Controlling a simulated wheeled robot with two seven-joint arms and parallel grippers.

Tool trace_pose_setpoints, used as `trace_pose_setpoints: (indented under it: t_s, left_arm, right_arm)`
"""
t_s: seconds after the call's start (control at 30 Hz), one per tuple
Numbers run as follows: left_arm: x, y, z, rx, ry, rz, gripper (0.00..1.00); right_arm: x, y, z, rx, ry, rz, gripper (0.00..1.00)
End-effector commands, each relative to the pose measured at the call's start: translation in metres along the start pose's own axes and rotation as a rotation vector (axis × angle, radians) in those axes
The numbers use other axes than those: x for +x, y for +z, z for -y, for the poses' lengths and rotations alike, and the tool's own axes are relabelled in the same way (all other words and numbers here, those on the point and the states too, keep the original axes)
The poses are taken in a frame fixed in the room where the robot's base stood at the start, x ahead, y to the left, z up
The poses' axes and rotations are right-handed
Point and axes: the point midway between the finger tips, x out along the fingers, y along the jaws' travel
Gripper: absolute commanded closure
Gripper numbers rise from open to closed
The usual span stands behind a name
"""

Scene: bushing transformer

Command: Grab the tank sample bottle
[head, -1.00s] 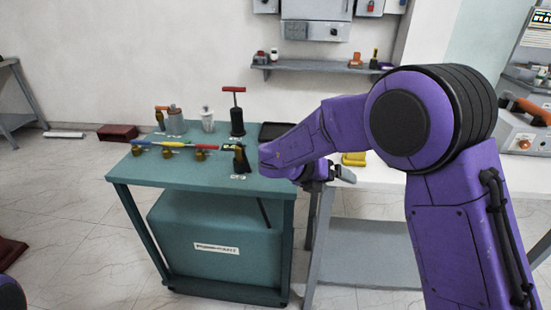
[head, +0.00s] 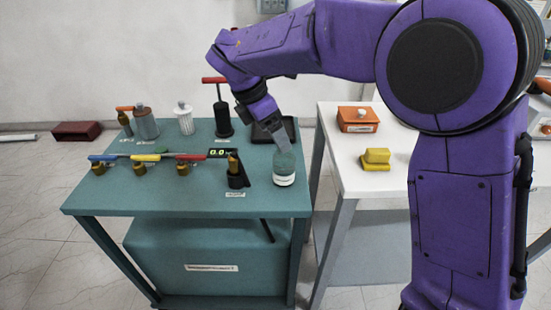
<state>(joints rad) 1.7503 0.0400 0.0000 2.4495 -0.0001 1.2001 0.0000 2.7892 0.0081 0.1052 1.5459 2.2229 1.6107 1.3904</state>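My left gripper is not in view.
A black holder with a brass fitting (head: 235,170) stands left of the jar. A white table (head: 335,130) adjoins at right.

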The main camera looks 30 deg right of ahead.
Motion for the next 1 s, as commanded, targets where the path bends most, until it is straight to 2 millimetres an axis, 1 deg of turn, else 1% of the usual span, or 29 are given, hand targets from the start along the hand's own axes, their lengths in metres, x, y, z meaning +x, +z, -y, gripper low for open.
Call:
trace_pose_setpoints:
  t_s: [0.03, 0.1, 0.23, 0.33, 0.43, 0.5, 0.6, 0.8, 0.83, 0.87, 0.9, 0.97, 1.0]
  left_arm:
    - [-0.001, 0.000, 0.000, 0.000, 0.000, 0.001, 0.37]
    - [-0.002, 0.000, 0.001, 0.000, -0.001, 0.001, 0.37]
    - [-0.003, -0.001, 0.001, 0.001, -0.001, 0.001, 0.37]
    - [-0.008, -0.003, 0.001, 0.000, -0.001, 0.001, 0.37]
    - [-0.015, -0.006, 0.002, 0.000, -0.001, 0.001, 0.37]
    - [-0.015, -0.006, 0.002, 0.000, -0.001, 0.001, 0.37]
    - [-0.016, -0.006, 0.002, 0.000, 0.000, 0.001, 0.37]
    - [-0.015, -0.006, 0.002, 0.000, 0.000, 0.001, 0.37]
    - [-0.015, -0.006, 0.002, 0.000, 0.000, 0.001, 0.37]
    - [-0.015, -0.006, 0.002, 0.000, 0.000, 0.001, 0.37]
    - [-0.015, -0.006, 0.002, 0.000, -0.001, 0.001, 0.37]
    - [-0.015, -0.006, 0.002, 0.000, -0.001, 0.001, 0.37]
    - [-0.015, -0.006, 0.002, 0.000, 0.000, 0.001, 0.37]
  right_arm:
    - [0.011, 0.000, 0.001, -0.002, -0.006, 0.001, 0.08]
    - [0.024, 0.000, 0.001, -0.002, -0.005, 0.001, 0.08]
    - [0.040, 0.001, 0.000, -0.002, -0.003, 0.001, 0.08]
    - [0.052, 0.003, -0.002, -0.003, -0.005, 0.002, 0.08]
    - [0.071, 0.007, -0.006, -0.003, -0.006, 0.003, 0.08]
    - [0.084, 0.005, -0.006, -0.004, -0.005, 0.002, 0.08]
    - [0.093, 0.005, -0.006, -0.003, -0.003, 0.002, 0.08]
    - [0.095, 0.005, -0.006, -0.002, -0.002, 0.001, 0.08]
    - [0.095, 0.005, -0.006, -0.003, -0.002, 0.001, 0.14]
    - [0.095, 0.005, -0.006, -0.003, -0.002, 0.001, 0.24]
    - [0.095, 0.005, -0.006, -0.003, -0.001, 0.001, 0.37]
    - [0.095, 0.005, -0.006, -0.003, -0.001, 0.001, 0.57]
    - [0.095, 0.005, -0.006, -0.003, -0.001, 0.001, 0.70]
